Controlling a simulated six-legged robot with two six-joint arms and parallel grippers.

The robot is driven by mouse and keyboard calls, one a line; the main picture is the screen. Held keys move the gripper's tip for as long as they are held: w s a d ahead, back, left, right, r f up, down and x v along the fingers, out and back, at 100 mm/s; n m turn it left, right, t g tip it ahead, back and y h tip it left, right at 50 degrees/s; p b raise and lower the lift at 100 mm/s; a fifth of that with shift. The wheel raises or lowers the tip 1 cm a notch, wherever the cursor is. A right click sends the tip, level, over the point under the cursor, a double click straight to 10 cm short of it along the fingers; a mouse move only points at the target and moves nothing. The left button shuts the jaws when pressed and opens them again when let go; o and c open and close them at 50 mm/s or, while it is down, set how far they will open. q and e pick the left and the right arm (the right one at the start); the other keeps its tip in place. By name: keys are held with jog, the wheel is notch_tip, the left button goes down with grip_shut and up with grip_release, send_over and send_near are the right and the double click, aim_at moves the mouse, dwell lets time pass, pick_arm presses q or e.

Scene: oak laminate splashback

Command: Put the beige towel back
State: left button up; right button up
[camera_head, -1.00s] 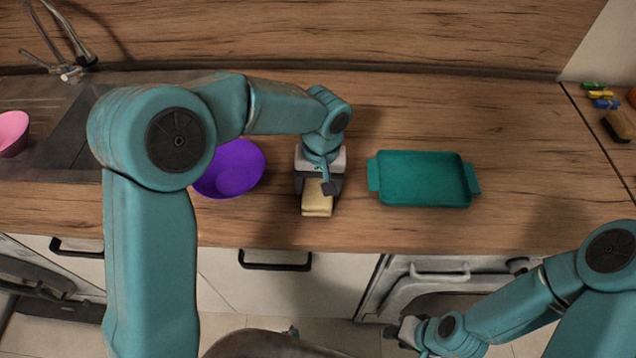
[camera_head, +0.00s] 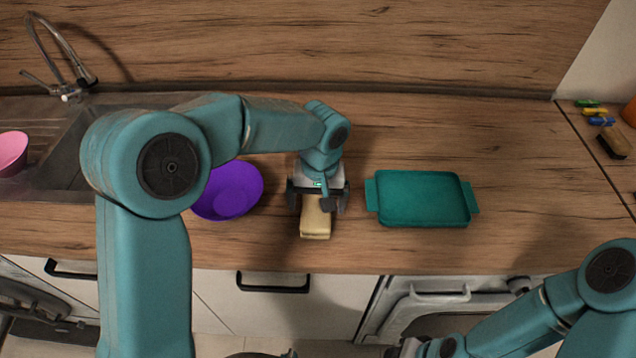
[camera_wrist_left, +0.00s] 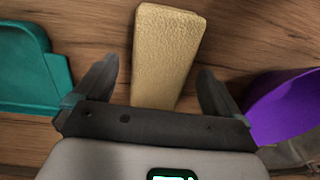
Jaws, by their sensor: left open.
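The beige towel (camera_head: 315,222) lies folded on the wooden counter, near its front edge. It also shows in the left wrist view (camera_wrist_left: 164,55), extending out between the fingers. My left gripper (camera_head: 318,205) is over the towel's far part, with its fingers open on either side. In the wrist view (camera_wrist_left: 155,85) there is a gap between each finger and the towel. The far end of the towel is hidden under the gripper. My right gripper (camera_head: 405,348) is at the bottom edge of the head view, in front of the cabinets and mostly cut off.
A purple bowl (camera_head: 228,190) stands just left of the towel, and a teal tray (camera_head: 422,200) lies to its right. A pink bowl (camera_head: 12,152) is by the sink (camera_head: 68,150). Small coloured items and a brush (camera_head: 613,142) lie at the far right.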

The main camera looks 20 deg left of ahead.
aim_at(319, 207)
pick_arm(q)
notch_tip(319, 207, up, 10)
jog(key=shift+d+r, duration=0.15)
jog(key=shift+d, duration=0.1)
jog(key=shift+s, duration=0.15)
dwell(0.4)
